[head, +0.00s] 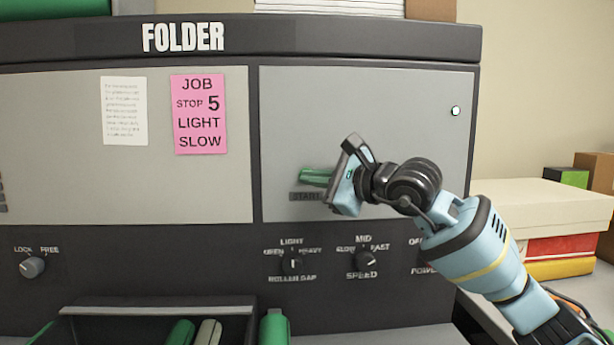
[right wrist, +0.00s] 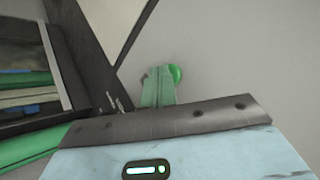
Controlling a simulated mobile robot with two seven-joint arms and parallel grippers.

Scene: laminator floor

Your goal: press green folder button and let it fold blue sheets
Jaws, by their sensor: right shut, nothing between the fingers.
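The folder (head: 360,100) is a large grey and black machine filling most of the head view. Its round green button (right wrist: 176,74) shows in the right wrist view, beside the tips of my right gripper (right wrist: 158,80). In the head view my right gripper (head: 312,177) points at the panel just above the START label (head: 306,196). Its green fingers are shut and empty and hide most of the button there. I cannot tell whether they touch it. Blue edges (right wrist: 22,109) show among things in the tray, but I cannot tell whether they are sheets. My left gripper is out of view.
A pink card (head: 199,115) reads JOB STOP 5 LIGHT SLOW. Below are the lock knob (head: 32,267), roller gap knob (head: 292,265) and speed knob (head: 366,260). A small lamp (head: 455,111) is lit pale green. A dark tray (head: 160,310) juts out at the bottom. Boxes (head: 545,210) stand right.

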